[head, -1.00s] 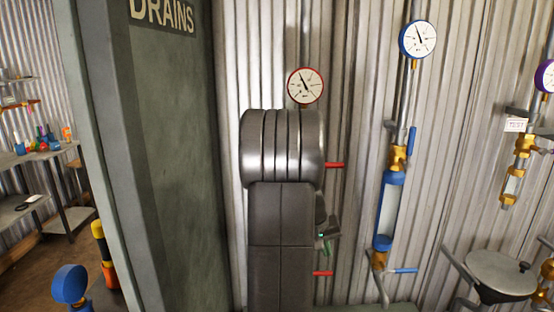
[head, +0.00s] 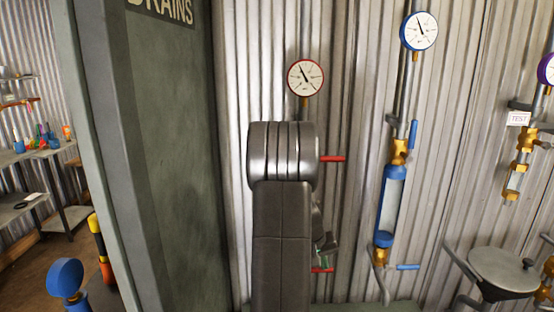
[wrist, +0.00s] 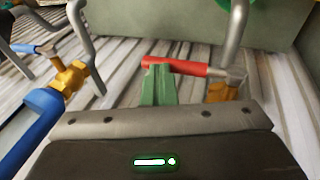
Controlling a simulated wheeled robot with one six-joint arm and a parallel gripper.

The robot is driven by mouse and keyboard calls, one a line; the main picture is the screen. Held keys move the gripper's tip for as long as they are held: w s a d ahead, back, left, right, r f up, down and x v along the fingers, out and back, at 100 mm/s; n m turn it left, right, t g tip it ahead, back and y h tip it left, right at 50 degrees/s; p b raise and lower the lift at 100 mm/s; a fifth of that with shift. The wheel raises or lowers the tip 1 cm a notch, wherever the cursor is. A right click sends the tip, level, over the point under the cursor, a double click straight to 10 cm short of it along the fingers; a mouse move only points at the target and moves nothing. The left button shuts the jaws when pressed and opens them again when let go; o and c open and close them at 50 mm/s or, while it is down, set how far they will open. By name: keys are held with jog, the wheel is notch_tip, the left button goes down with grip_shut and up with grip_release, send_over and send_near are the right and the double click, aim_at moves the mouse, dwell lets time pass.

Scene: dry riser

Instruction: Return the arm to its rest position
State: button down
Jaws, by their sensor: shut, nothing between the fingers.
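My arm stands in the middle of the head view, in front of the corrugated wall, and hides part of the pipe behind it. My gripper (head: 324,248) shows only partly at the arm's right side, close to the lower red valve handle (head: 322,270). In the wrist view its green fingers (wrist: 158,84) are together and empty. Their tips overlap the red handle (wrist: 188,68) in the picture; I cannot tell whether they touch it.
An upper red handle (head: 333,159) and a red-rimmed gauge (head: 305,78) are near my arm. A blue-fitted sight-glass pipe (head: 391,200) stands to the right. A green-grey pillar (head: 170,170) stands close on the left. A round grey lid (head: 503,270) is at lower right.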

notch_tip(320, 180, up, 14)
jog(key=s+p, duration=0.2)
jog(key=s, duration=0.1)
jog(key=w+f, duration=0.1)
jog(key=f, duration=0.3)
jog(key=w+f+b, duration=0.1)
jog(key=f, duration=0.4)
jog(key=w+f+b, duration=0.1)
jog(key=f, duration=0.4)
jog(key=shift+f, duration=0.2)
jog(key=r+p, duration=0.1)
jog(key=p, duration=0.1)
jog(key=a+r+p, duration=0.1)
jog(key=p, duration=0.1)
jog(key=shift+a+r, duration=0.25)
jog(key=shift+r, duration=0.05)
jog(key=shift+a+r+h+b, duration=0.25)
jog(key=shift+a+h+b, duration=0.7)
jog(key=shift+h, duration=0.25)
jog(key=v, duration=0.9)
